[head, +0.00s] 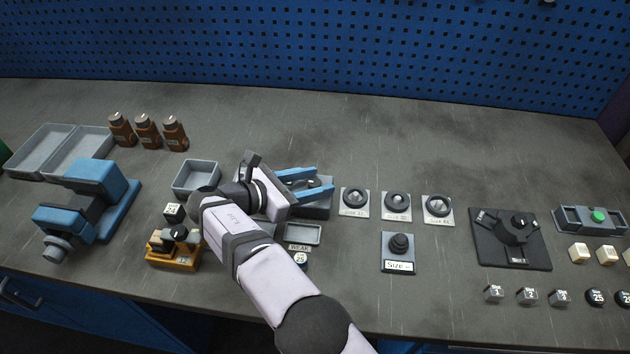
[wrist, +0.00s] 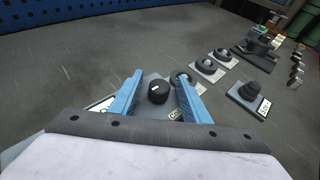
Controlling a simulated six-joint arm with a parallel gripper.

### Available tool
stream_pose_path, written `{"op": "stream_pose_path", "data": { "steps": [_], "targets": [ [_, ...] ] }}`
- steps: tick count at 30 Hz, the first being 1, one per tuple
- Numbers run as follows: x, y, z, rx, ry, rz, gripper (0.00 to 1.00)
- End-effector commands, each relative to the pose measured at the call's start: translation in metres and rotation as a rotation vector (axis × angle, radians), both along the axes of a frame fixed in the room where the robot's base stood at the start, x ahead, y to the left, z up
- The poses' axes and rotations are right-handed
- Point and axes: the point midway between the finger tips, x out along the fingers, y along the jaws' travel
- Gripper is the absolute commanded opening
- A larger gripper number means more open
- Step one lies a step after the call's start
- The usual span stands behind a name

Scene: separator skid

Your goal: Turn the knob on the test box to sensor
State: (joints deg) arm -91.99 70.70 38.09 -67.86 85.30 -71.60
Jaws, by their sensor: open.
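The test box (head: 317,211) is a grey box on the bench, partly hidden under my gripper (head: 323,181). Its knob (wrist: 158,93) is black and round with a white mark on top, seen in the wrist view. The two blue fingers of my gripper (wrist: 160,79) are open, one on each side of the knob, with a visible gap to it on both sides. I cannot tell how far the fingertips are above the box. White labels (wrist: 103,104) show partly beside the fingers; their words, including the sensor position, are not readable.
Several round fittings on plates (head: 397,202) stand right of the box, with a black knob on a "Size" plate (head: 398,245) in front. A dark dial plate (head: 510,240) is farther right. A blue vise (head: 90,195) and grey trays (head: 65,150) are left.

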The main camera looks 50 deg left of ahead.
Motion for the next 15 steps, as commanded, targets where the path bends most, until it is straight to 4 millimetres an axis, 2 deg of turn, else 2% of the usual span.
{"op": "stream_pose_path", "data": {
  "steps": [15],
  "targets": [
    [-0.057,0.001,0.023,0.002,-0.001,0.001,0.43]
  ]
}}
